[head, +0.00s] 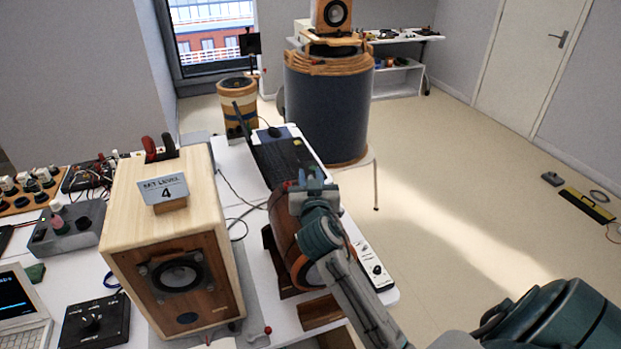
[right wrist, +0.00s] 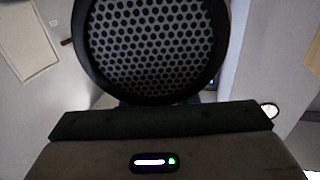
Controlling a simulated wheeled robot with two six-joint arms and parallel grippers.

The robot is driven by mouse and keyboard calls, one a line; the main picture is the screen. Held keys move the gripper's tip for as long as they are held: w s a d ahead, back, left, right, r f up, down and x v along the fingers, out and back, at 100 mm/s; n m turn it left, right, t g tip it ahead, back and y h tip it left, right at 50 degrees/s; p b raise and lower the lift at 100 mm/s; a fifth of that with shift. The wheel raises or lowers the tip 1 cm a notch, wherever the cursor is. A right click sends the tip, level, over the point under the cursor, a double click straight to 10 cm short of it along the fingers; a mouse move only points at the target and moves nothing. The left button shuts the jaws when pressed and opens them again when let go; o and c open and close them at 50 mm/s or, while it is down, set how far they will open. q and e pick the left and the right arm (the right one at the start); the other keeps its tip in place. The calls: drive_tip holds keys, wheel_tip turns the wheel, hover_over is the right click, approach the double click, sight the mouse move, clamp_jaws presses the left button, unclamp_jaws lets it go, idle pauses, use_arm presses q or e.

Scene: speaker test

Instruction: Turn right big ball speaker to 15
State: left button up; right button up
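In the right wrist view a round black mesh grille (right wrist: 150,45) fills the upper middle, above a dark bar and a brown-grey surface with a small lit display (right wrist: 154,162). A white panel with a black knob (head: 376,269) lies right of the speaker. No level number is readable on it. My left gripper is not in view.
A wooden box speaker (head: 215,240) stands left, with a sign reading "SET LEVEL 4" (head: 164,189) on top. A laptop (head: 280,160) is behind the round speaker. A black knob box (head: 95,320) sits front left.

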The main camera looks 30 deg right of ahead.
drive_tip(key=shift+o, duration=0.3)
drive_tip(key=shift+s+a+f, duration=0.1)
drive_tip(key=shift+s+a, duration=0.1)
drive_tip(key=shift+s, duration=0.1)
drive_tip(key=b+v, duration=0.3)
drive_tip(key=v, duration=0.7)
drive_tip(key=shift+s, duration=0.1)
